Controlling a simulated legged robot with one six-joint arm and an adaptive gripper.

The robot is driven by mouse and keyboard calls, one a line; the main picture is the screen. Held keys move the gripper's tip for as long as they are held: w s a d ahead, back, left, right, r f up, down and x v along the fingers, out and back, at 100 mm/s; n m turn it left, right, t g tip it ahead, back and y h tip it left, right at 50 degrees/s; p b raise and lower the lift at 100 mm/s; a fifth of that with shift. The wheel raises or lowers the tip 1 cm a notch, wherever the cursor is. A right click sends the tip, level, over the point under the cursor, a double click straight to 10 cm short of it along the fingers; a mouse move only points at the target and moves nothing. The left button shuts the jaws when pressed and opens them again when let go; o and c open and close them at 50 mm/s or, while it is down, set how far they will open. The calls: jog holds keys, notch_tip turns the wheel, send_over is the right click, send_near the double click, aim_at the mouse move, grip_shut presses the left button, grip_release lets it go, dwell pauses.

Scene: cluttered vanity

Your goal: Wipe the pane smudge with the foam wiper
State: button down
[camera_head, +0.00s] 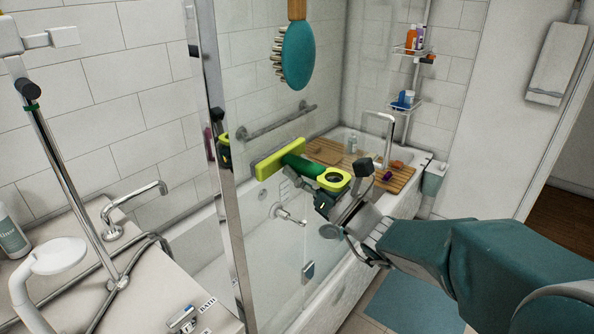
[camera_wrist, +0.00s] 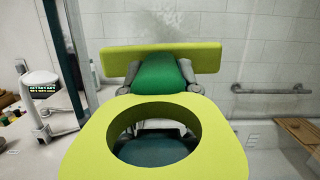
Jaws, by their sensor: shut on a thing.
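The foam wiper (camera_head: 282,159) has a lime-yellow head, a green handle and a yellow ring end. In the wrist view its head (camera_wrist: 162,58) lies across the top and its ring end fills the bottom. My gripper (camera_head: 326,196) is shut on the green handle; in the wrist view my fingers (camera_wrist: 160,78) clasp it from both sides. The glass pane (camera_head: 262,270) stands upright behind a chrome post. A whitish smudge (camera_wrist: 165,22) shows on the pane just above the wiper head in the wrist view. I cannot tell whether the head touches the glass.
A chrome post (camera_head: 228,215) edges the pane on the left. A bathtub (camera_head: 335,290) with a wooden tray (camera_head: 400,178) lies beyond. A grab bar (camera_head: 276,123) is on the tiled wall. A counter (camera_head: 150,285) with a faucet stands left.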

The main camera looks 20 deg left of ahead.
jog(key=shift+w+d, duration=0.25)
jog(key=shift+w, duration=0.35)
jog(key=shift+w+d, duration=0.2)
jog(key=shift+w, duration=0.35)
jog(key=shift+r, duration=0.5)
jog(key=shift+s+a, duration=0.25)
jog(key=shift+s, duration=0.4)
jog(key=shift+s+a, duration=0.25)
jog(key=shift+s, duration=0.35)
jog(key=shift+s+a, duration=0.25)
jog(key=shift+s, duration=0.4)
jog(key=shift+w+d, duration=0.25)
jog(key=shift+w, duration=0.4)
jog(key=shift+w+d, duration=0.25)
jog(key=shift+w, duration=0.35)
jog(key=shift+w+d, duration=0.25)
jog(key=shift+w, duration=0.4)
jog(key=shift+s+a, duration=0.25)
jog(key=shift+s, duration=0.35)
jog(key=shift+s+a, duration=0.25)
jog(key=shift+s, duration=0.4)
jog(key=shift+s+a, duration=0.25)
jog(key=shift+s, duration=0.35)
jog(key=shift+w+d, duration=0.25)
jog(key=shift+w, duration=0.35)
jog(key=shift+w+d, duration=0.25)
jog(key=shift+w, duration=0.35)
jog(key=shift+w+d, duration=0.25)
jog(key=shift+w, duration=0.35)
jog(key=shift+r, duration=0.1)
